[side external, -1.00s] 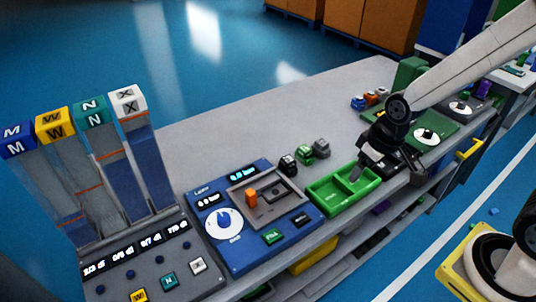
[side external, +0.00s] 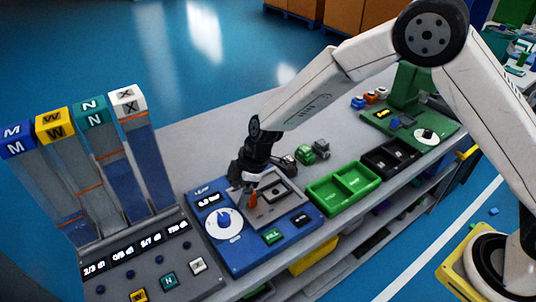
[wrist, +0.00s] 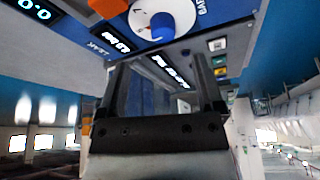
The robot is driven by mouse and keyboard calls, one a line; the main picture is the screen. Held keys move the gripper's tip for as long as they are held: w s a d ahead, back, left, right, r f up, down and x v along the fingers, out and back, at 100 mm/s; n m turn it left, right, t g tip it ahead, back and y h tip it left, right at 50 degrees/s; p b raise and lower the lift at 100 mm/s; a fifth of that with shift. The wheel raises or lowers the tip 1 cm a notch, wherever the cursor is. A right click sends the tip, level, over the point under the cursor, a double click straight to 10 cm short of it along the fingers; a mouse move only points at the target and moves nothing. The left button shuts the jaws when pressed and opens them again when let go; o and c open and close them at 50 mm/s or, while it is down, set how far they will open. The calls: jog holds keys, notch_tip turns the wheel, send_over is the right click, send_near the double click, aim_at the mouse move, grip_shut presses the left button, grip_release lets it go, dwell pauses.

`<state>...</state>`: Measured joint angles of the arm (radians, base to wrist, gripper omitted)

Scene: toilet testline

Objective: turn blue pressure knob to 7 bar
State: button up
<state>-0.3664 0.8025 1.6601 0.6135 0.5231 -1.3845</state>
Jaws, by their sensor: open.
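The blue pressure knob (side external: 224,218) sits on a white round dial (side external: 221,231) at the left of the blue panel (side external: 245,262). In the wrist view the knob (wrist: 163,26) shows at the top, beyond my fingertips. My gripper (side external: 240,183) is above the back of the panel, behind and to the right of the dial, apart from the knob. In the wrist view my gripper (wrist: 165,75) is open, with nothing between its fingers. The dial's scale is too small to read.
An orange lever (side external: 252,200) stands right of the dial, close to my gripper. A green tray (side external: 340,207) and a black tray (side external: 405,165) lie to the right. Lettered columns (side external: 130,100) rise at the left.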

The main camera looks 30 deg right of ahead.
aim_at(224, 216)
jog(key=shift+w+a+f+n, duration=0.2)
jog(key=shift+a+f+n, duration=0.25)
jog(key=shift+a, duration=0.35)
jog(key=shift+x, duration=3.85)
jog(key=shift+a, duration=0.15)
grip_shut()
